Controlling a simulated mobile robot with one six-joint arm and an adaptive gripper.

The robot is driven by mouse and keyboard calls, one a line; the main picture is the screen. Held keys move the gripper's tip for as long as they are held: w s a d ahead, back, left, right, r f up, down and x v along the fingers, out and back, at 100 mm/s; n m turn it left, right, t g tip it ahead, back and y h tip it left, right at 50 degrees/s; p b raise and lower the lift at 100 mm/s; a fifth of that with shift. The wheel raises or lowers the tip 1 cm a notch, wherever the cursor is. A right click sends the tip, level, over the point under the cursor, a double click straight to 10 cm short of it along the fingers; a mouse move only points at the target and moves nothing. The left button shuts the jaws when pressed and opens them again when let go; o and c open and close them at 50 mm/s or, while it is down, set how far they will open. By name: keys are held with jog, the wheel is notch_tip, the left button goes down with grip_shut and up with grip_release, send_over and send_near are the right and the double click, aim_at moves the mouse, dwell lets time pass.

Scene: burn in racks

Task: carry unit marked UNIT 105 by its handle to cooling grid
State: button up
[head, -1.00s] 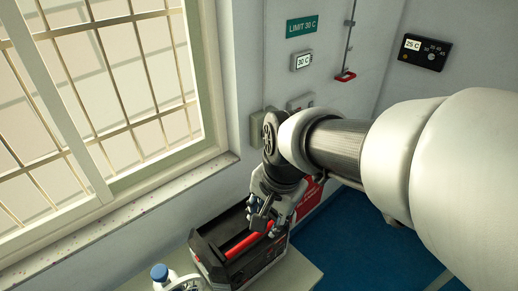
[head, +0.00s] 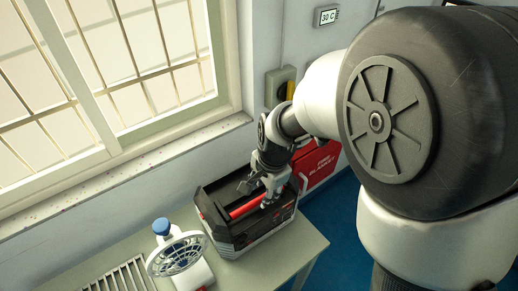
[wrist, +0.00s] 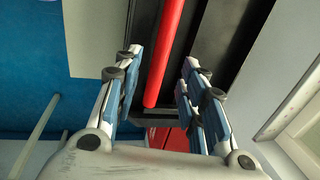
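A black open-topped box-shaped unit (head: 245,228) with a red bar handle (head: 246,206) stands on a pale table beside the window; I cannot read any marking on it. My gripper (head: 262,190) is over the unit at the handle. In the wrist view the red handle (wrist: 166,55) runs between the fingers of my gripper (wrist: 160,68). The fingers are apart, with a gap visible on both sides of the handle. A slatted pale grid (head: 125,277), likely the cooling grid, lies on the table at lower left, partly cut off by the frame.
A small fan (head: 180,255) with a blue knob stands between the unit and the grid. The window sill (head: 120,170) runs behind the table (head: 290,250). A red fire blanket box (head: 318,165) is on the wall behind the unit. Blue floor lies to the right.

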aim_at(261, 198)
jog(key=f, duration=0.2)
jog(key=f+b, duration=0.1)
jog(key=f, duration=0.1)
jog(key=shift+w+a, duration=0.2)
jog(key=shift+w, duration=0.15)
jog(key=shift+c, duration=0.3)
jog(key=c, duration=0.7)
jog(key=shift+c, duration=0.2)
jog(key=shift+r+p, duration=0.1)
jog(key=shift+p, duration=0.2)
